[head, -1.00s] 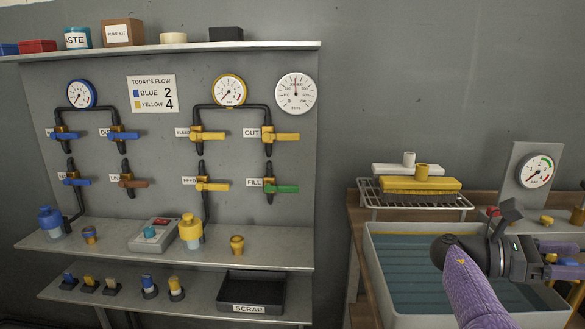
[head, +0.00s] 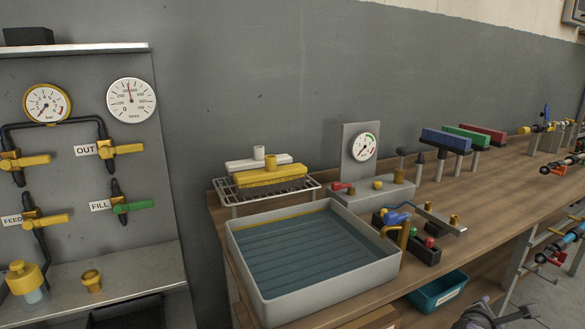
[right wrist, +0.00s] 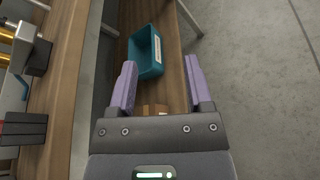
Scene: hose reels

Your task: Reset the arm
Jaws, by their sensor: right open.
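My right gripper (head: 492,314) shows only in part at the bottom right edge of the head view, low in front of the workbench. In the right wrist view its two purple fingers (right wrist: 159,63) are spread wide with nothing between them. A teal bin (right wrist: 146,52) on the wooden shelf (right wrist: 178,85) lies beyond the fingertips, apart from them. My left gripper is in neither view.
The wooden bench (head: 500,180) runs to the right. A grey water tray (head: 384,270), a drying rack (head: 222,186) and a gauge stand (head: 351,167) stand on it. The teal bin (head: 425,302) sits on a lower shelf. Grey floor (right wrist: 265,100) is open at right.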

